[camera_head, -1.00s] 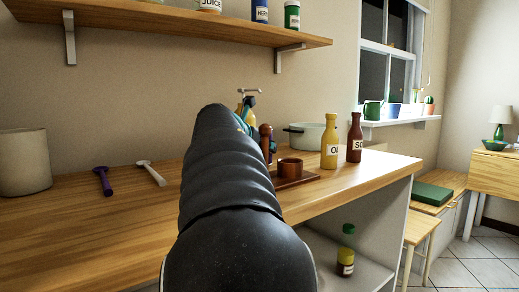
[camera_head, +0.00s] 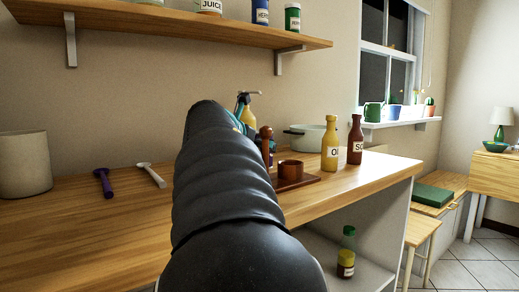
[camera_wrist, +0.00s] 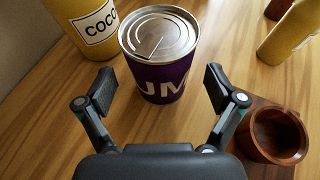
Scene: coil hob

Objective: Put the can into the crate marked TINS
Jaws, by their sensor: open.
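The can (camera_wrist: 160,52) is purple with a silver pull-tab lid and partly readable white letters. It stands upright on the wooden counter in the wrist view, just ahead of my gripper (camera_wrist: 159,88). My gripper is open and empty, one finger to each side of the can's near face, with gaps on both sides. In the head view my arm hides the can and most of the gripper. No crate marked TINS shows in either view.
A yellow COCO container (camera_wrist: 88,24) stands close left of the can. A brown cup (camera_wrist: 274,136) on a wooden board is right of my gripper. Yellow (camera_head: 330,145) and brown (camera_head: 355,142) bottles and a pale pot (camera_head: 310,138) stand farther along the counter.

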